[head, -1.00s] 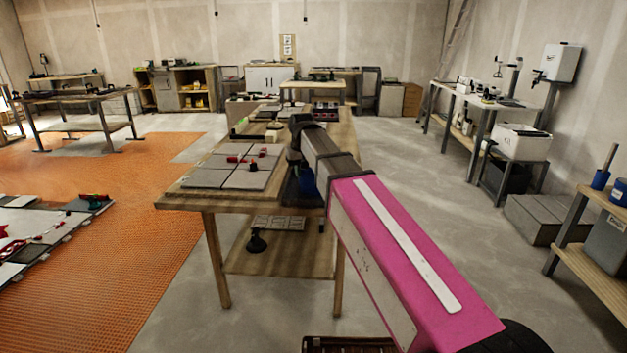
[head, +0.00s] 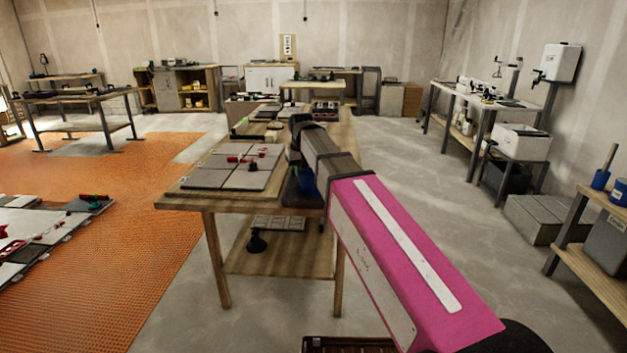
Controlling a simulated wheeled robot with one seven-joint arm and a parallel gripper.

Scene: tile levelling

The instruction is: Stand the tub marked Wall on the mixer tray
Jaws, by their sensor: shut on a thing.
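My gripper (head: 302,192) is at the right edge of the near wooden bench, under the bent end of my pink and grey arm. The arm hides most of it, and the fingertips are not clear. A blue thing (head: 308,183) shows in part at the gripper, and it is shut on this. I cannot see its full shape or any label, so I cannot tell if it is the tub marked Wall. At the right edge a blue tub (head: 600,181) with a stick-like handle stands on a wooden bench. I cannot make out the mixer tray.
The near wooden bench (head: 178,202) bears grey tiles (head: 235,167) with red clips. Orange matting (head: 130,230) covers the floor at left. A grey bin (head: 608,250) stands at the right bench.

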